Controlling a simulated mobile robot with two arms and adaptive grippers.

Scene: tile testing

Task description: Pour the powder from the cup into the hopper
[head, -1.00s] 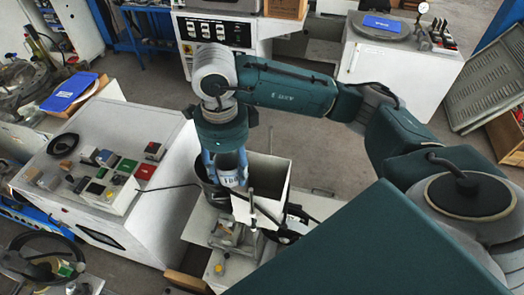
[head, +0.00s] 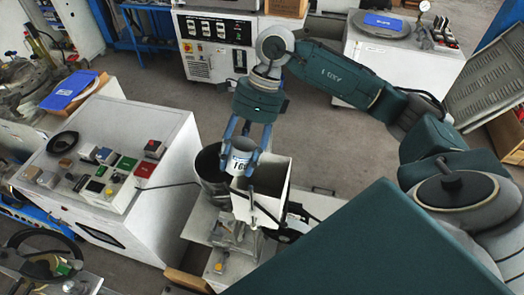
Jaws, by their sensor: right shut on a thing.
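My right gripper (head: 242,153) is shut on the cup, with its blue fingers on either side of it. The cup (head: 240,166) is small and white with dark markings on its side. It hangs slightly tilted in the middle of the head view, between a dark round bucket and a white open-topped box that looks like the hopper (head: 275,180). I cannot tell its exact height above them. The powder inside the cup cannot be made out. My left gripper is not in view.
The dark bucket (head: 211,176) stands just left of the white box. A white control console (head: 160,185) with coloured buttons is further left. A black cable runs from the console toward the bucket. Open grey floor (head: 340,150) lies behind and to the right.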

